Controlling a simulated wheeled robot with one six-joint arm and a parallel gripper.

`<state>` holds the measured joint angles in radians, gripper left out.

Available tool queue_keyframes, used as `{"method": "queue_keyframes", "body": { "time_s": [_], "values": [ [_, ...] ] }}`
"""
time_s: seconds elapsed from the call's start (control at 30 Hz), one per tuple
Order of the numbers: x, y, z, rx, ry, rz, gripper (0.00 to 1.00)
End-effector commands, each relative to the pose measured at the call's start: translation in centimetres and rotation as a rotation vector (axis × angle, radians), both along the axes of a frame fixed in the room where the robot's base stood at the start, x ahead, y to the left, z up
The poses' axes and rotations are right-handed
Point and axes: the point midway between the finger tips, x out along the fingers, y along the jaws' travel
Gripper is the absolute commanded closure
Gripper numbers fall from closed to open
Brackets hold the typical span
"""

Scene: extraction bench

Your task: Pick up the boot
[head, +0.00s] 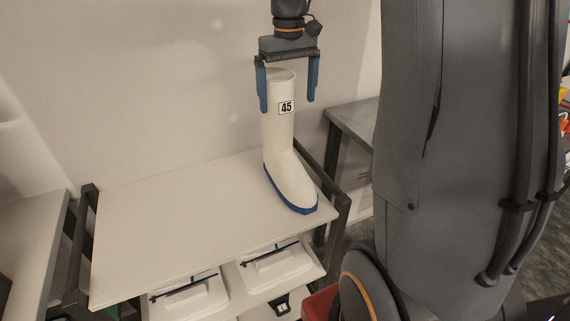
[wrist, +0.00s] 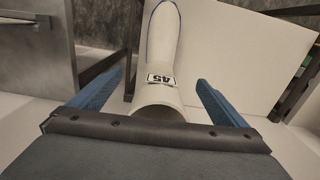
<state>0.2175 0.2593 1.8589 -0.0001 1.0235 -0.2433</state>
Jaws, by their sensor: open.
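A tall white boot (head: 280,140) with a blue sole and a "45" label stands upright on the right part of the white bench top (head: 170,210). Its toe points toward the lower right in the head view. My gripper (head: 288,105) is open above the boot, pointing down, with one blue finger on each side of the boot's upper shaft. In the wrist view the boot (wrist: 160,60) lies between the two spread fingers (wrist: 155,88), with its open top nearest the gripper. I cannot tell whether either finger touches it.
White bins (head: 275,266) sit under the bench top. Dark frame posts (head: 337,215) stand at the bench's right end. A grey table (head: 355,122) is behind on the right, and a wall rises behind the bench. The bench top left of the boot is clear.

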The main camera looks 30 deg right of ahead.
Motion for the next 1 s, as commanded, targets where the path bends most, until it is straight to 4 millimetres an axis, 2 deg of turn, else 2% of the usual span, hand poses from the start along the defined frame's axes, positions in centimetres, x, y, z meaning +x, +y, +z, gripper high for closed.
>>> {"method": "queue_keyframes", "body": {
  "time_s": [0.3,0.63,0.67,1.0],
  "values": [
    [0.7,0.3,-4.0,0.001,0.003,0.001,0.03],
    [0.8,0.3,-4.8,0.000,0.000,0.000,0.03],
    [0.8,0.3,-4.8,0.000,0.000,0.000,0.06],
    [0.8,0.3,-4.8,0.000,0.000,0.000,0.64]
  ]
}}
